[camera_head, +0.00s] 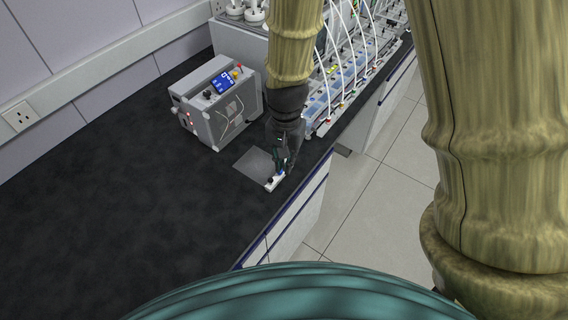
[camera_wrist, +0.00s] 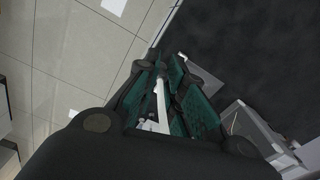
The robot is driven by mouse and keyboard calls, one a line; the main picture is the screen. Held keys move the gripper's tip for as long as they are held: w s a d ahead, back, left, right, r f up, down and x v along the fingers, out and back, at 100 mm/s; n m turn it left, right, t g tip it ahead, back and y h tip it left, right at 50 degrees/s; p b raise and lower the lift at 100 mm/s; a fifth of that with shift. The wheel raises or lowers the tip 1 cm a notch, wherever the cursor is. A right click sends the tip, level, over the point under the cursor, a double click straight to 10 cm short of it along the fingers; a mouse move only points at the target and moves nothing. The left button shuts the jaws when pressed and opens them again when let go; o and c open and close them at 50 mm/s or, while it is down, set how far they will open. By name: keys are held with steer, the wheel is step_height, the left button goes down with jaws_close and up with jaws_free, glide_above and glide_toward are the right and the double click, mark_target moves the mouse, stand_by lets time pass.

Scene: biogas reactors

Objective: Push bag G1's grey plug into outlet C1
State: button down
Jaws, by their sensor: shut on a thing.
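My gripper (camera_head: 281,171) points down at the front edge of the dark bench, over a small white bar (camera_head: 271,185) with a blue spot beside the fingertips. In the wrist view my gripper (camera_wrist: 163,64) is shut, and a slim pale piece (camera_wrist: 161,100) shows between its dark green fingers. I cannot tell whether this piece is the grey plug. A flat grey sheet (camera_head: 251,166), perhaps bag G1, lies on the bench just left of the gripper. I cannot make out outlet C1 or any marking.
A grey box with a blue display (camera_head: 222,82) stands on the bench behind the sheet. A row of units with white tubes (camera_head: 345,85) runs along the back right. The bench at left is clear. The bench edge (camera_head: 290,205) drops to the tiled floor at right.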

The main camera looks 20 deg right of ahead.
steer(key=w+d+p, duration=0.1)
steer(key=w+d, duration=0.6)
steer(key=w, duration=0.7)
steer(key=w+d+p, duration=0.2)
steer(key=w+d, duration=0.6)
steer(key=w, duration=0.6)
steer(key=shift+d, duration=0.2)
stand_by(1.4)
steer(key=shift+f, duration=0.15)
steer(key=shift+f+b, duration=0.7)
steer(key=shift+f, duration=0.65)
steer(key=shift+f, duration=0.55)
stand_by(1.5)
